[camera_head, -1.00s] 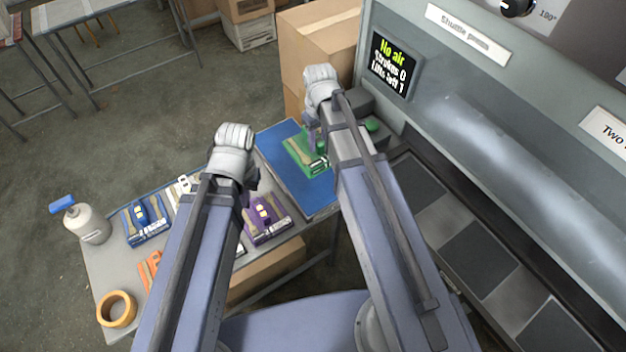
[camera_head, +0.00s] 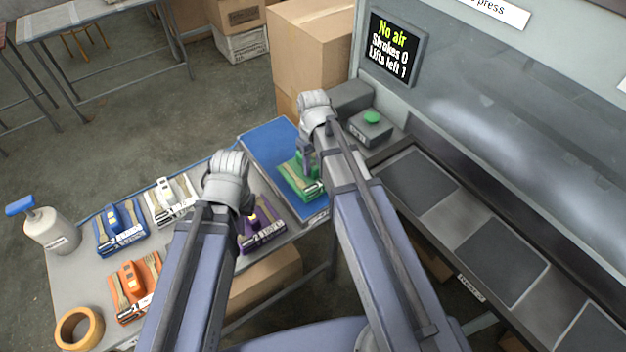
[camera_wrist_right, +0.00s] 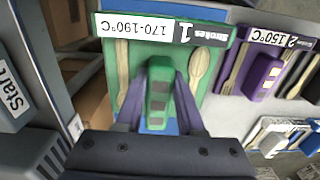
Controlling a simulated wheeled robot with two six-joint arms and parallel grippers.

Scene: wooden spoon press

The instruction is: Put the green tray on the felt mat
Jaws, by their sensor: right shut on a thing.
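The green tray (camera_head: 298,178) with wooden cutlery is at the blue mat (camera_head: 262,145) on the side table; I take this mat for the felt one. Whether the tray touches the mat or hangs just above it I cannot tell. My right gripper (camera_head: 308,160) is shut on the tray's raised green handle. In the right wrist view the tray (camera_wrist_right: 206,52) shows a label "1, 170-190°C", with the gripper's fingers (camera_wrist_right: 160,95) on either side of the handle. My left gripper (camera_head: 243,212) hangs beside the purple tray (camera_head: 268,232); its fingers are mostly hidden.
Cardboard boxes (camera_head: 305,50) stand behind.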

